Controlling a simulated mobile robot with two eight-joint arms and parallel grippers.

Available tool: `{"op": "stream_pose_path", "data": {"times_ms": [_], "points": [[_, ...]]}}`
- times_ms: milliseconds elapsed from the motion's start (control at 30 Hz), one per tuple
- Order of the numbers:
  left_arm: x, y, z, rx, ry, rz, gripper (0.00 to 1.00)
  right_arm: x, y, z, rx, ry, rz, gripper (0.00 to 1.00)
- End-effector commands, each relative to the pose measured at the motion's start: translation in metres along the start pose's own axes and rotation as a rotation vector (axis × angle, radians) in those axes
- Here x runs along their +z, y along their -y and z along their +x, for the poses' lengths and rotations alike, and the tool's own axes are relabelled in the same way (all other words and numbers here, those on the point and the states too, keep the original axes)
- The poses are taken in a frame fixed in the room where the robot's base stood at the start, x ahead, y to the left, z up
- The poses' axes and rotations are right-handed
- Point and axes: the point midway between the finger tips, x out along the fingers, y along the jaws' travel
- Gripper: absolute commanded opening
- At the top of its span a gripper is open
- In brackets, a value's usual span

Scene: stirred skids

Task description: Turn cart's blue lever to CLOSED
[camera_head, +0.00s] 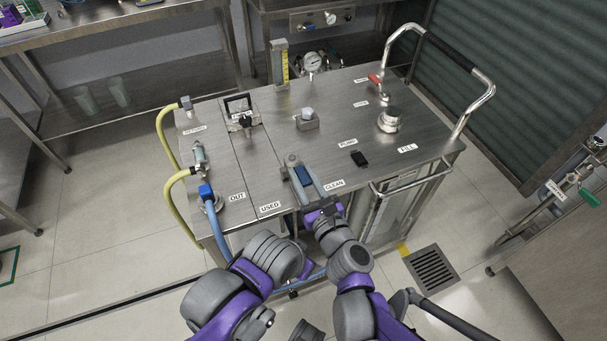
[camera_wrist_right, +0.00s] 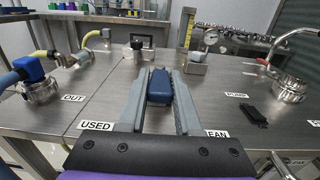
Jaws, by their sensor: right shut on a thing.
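The steel cart (camera_head: 275,140) stands in front of me with its labelled top in view. A blue lever (camera_wrist_right: 160,88) lies between the USED and CLEAN labels; its blue grip also shows in the head view (camera_head: 303,176). It points away from me, roughly along my fingers. My right gripper (camera_wrist_right: 163,80) is shut on the lever, one grey finger along each side; in the head view it reaches over the cart's near edge (camera_head: 304,178). The lever's pivot is hard to make out. No CLOSED marking is readable.
A blue hose connector (camera_head: 207,191) by the OUT label and yellow hoses (camera_head: 163,150) are at the left. A black block (camera_head: 359,158), a steel cap (camera_head: 389,120) and a red lever (camera_head: 376,82) stand to the right. A gauge (camera_head: 312,62) is at the back.

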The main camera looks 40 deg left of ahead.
Motion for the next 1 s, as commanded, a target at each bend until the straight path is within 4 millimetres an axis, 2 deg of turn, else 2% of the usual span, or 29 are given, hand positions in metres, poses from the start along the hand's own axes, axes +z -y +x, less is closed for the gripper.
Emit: {"op": "stream_pose_path", "data": {"times_ms": [533,567,700,1000], "points": [[-0.0003,0.0,-0.0008,0.0,0.0,0.0,0.6,0.0001,-0.0002,0.0005,-0.013,0.0,0.001,0.0],[-0.0003,0.0,-0.0008,0.0,0.0,0.0,0.6,0.0001,-0.0001,0.0005,-0.013,0.0,0.001,0.38],[-0.0003,0.0,-0.0008,0.0,0.0,0.0,0.6,0.0001,-0.0002,0.0004,-0.013,0.0,0.001,0.62],[-0.0003,0.0,-0.0009,0.0,0.0,0.0,0.6,0.0001,-0.0003,-0.0009,-0.012,0.0,0.0,0.62]]}}
